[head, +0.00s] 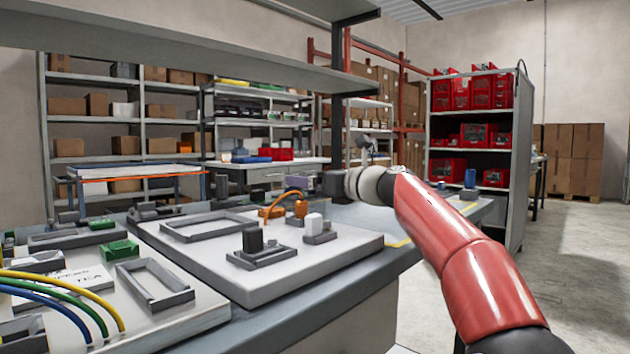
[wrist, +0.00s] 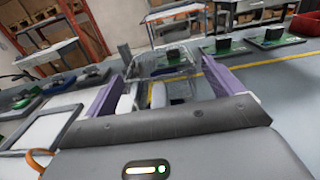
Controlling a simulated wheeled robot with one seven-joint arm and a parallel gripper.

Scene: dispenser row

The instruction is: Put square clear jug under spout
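My gripper (wrist: 163,80) has two purple fingers set wide apart in the wrist view. A clear, see-through jug (wrist: 172,72) shows between them and fills most of the gap. Its outline is faint, so I cannot tell whether both fingers touch it. White parts show at or through its near left side. In the head view my gripper (head: 318,184) is at the end of my red arm, above the back right of the large pale board (head: 300,268). The jug cannot be made out there. I cannot identify a spout in either view.
A dark block (head: 252,240) and a white block (head: 313,222) stand in grey holders on the board, near an orange fitting (head: 299,207). Coloured cables (head: 70,295) and a rectangular frame (head: 153,285) are at left. An overhead shelf (head: 190,62) crosses above the bench.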

